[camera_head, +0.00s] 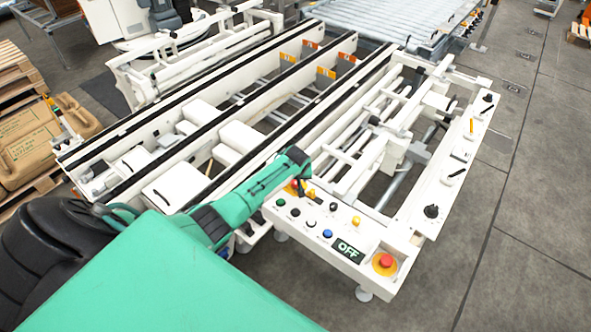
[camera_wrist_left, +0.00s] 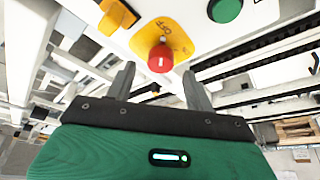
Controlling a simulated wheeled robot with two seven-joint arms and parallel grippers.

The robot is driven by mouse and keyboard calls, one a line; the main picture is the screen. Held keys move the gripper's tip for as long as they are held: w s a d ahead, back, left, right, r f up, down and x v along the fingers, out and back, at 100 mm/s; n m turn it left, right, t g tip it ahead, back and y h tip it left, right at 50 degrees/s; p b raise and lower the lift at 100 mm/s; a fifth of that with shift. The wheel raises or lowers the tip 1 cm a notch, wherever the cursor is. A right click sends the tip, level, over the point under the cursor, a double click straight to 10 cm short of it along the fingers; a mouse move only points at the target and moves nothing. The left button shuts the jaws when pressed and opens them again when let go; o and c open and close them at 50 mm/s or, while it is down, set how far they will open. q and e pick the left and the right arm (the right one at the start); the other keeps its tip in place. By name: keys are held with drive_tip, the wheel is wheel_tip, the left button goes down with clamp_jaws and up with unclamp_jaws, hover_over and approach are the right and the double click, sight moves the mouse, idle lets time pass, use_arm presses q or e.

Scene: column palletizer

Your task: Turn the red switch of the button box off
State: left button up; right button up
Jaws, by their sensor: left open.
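The button box (camera_head: 318,222) is a white panel at the near end of the conveyor frame in the head view. In the left wrist view, the red switch (camera_wrist_left: 160,57) sits on a yellow plate (camera_wrist_left: 176,35) marked OFF. My left gripper (camera_wrist_left: 160,84) is open, its two fingers on either side of the switch in that picture, with nothing between them. I cannot tell whether they touch it. In the head view my left gripper (camera_head: 300,187) is over the panel's far left corner and mostly hides the switch. My right gripper is not in view.
A black display (camera_head: 347,250) on the panel reads OFF. A separate red button (camera_head: 385,261) on yellow is at its right end. Green (camera_head: 281,202), blue (camera_head: 327,233) and other buttons lie between. White conveyor rails (camera_head: 245,95) stand behind; the floor at right is clear.

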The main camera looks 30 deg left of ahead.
use_arm(q)
drive_tip(key=b+v, duration=0.1)
drive_tip(key=v, duration=1)
drive_tip(key=shift+r, duration=0.1)
